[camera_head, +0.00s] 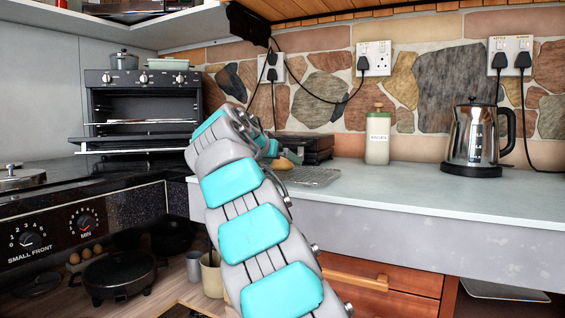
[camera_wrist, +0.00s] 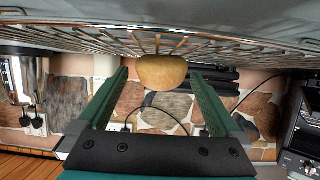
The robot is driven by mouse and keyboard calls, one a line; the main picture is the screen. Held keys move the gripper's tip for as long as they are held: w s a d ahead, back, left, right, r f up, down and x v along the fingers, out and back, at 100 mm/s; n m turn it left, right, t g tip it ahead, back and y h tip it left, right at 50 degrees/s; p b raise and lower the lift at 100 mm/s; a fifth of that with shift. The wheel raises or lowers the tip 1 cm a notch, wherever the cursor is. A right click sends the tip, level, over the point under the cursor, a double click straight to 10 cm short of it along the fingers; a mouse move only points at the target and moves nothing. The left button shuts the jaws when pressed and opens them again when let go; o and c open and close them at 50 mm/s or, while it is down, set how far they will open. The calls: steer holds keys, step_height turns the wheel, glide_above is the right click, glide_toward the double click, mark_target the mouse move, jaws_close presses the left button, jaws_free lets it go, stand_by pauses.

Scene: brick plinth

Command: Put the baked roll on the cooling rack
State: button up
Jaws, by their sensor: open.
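The baked roll (camera_head: 285,163) is a tan, rounded bun on the worktop side, partly hidden behind my arm. In the wrist view, which is upside down, the roll (camera_wrist: 162,72) rests against the wires of the cooling rack (camera_wrist: 95,40). The cooling rack (camera_head: 318,178) lies flat on the pale counter. My gripper (camera_wrist: 158,82) is open, with one green finger on each side of the roll and a visible gap at each side. In the head view my arm hides most of the gripper.
A kettle (camera_head: 472,140) stands at the right and a labelled jar (camera_head: 377,138) behind the rack. A dark appliance (camera_head: 308,147) stands close behind the rack. A small oven (camera_head: 145,105) with its door open is at the left.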

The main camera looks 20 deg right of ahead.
steer(key=v, duration=1.1)
